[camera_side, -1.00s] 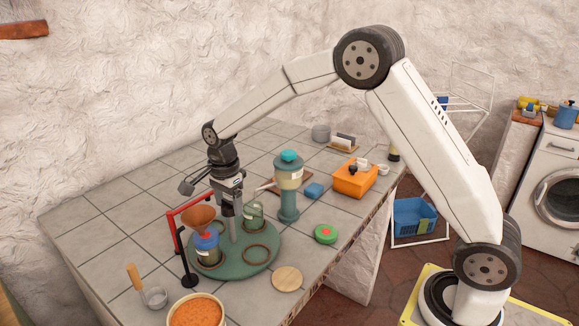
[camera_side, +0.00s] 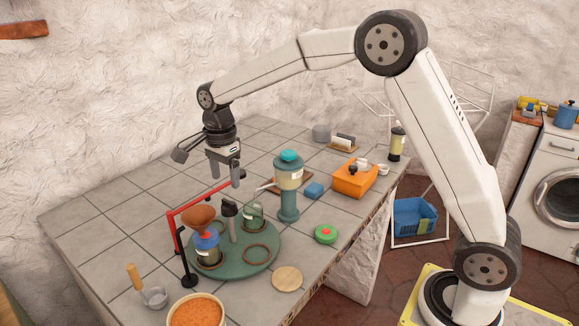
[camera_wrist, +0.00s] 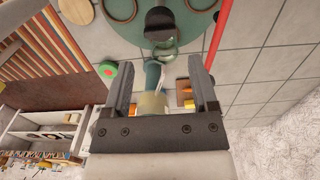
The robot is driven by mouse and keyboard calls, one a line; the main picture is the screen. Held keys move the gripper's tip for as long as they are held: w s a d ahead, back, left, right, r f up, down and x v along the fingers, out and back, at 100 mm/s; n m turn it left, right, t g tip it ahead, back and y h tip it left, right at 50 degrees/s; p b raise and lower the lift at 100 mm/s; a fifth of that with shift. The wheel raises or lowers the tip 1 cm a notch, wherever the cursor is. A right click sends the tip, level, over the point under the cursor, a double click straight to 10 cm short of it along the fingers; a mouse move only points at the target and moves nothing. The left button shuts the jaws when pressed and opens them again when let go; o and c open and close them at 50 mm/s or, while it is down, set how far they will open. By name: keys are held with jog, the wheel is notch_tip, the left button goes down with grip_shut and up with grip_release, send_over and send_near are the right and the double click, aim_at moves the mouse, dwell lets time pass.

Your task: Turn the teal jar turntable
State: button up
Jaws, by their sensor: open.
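The round teal turntable (camera_side: 235,265) lies flat on the tiled counter, with a dark upright knob (camera_side: 229,225) at its middle. A jar with a blue top (camera_side: 207,250) stands at its left under a copper funnel (camera_side: 199,216). A clear glass jar (camera_side: 253,214) stands at its back right. Empty ring marks show on the bare parts. My gripper (camera_side: 224,181) is open and empty, above the knob and apart from it.
A teal dispenser (camera_side: 288,205) stands to the right, near a green-and-red button (camera_side: 326,234). An orange box (camera_side: 354,180), wooden disc (camera_side: 287,279) and orange-filled bowl (camera_side: 196,312) are farther out.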

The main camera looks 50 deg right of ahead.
aim_at(228, 201)
jog(key=shift+o, duration=1.4)
jog(key=shift+f, duration=0.1)
jog(key=shift+f, duration=3.85)
grip_shut()
